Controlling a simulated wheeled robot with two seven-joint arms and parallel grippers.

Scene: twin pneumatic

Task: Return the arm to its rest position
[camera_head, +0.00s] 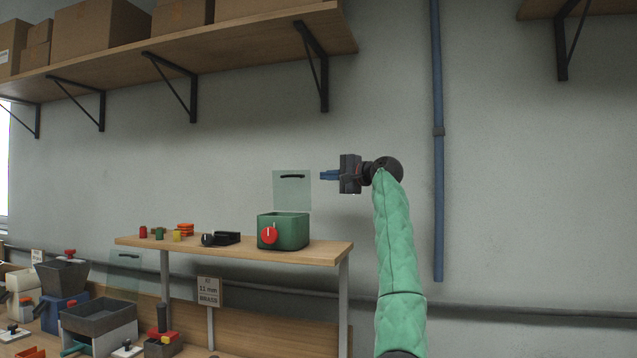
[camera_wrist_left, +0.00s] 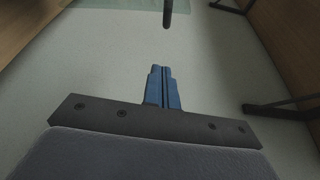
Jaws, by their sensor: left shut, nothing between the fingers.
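My left gripper (camera_head: 322,175) is up in the air, just right of the raised lid of the green box, its blue fingers pointing left. The fingers are closed together with nothing between them, as the left wrist view (camera_wrist_left: 160,68) also shows. My green-sleeved arm (camera_head: 395,240) rises from the bottom of the head view to the gripper. The clear lid (camera_head: 292,196) stands upright at the back of the green box (camera_head: 290,232), with a dark handle near its top. That dark handle (camera_wrist_left: 167,14) appears beyond the fingertips in the wrist view. My right gripper is out of view.
The green box with a red knob (camera_head: 269,235) sits on a raised wooden shelf (camera_head: 322,254) with small coloured parts. A wall shelf (camera_head: 230,38) on black brackets runs above. A blue vertical pipe (camera_head: 437,200) is right of my arm. Bins and a cluttered bench lie lower left.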

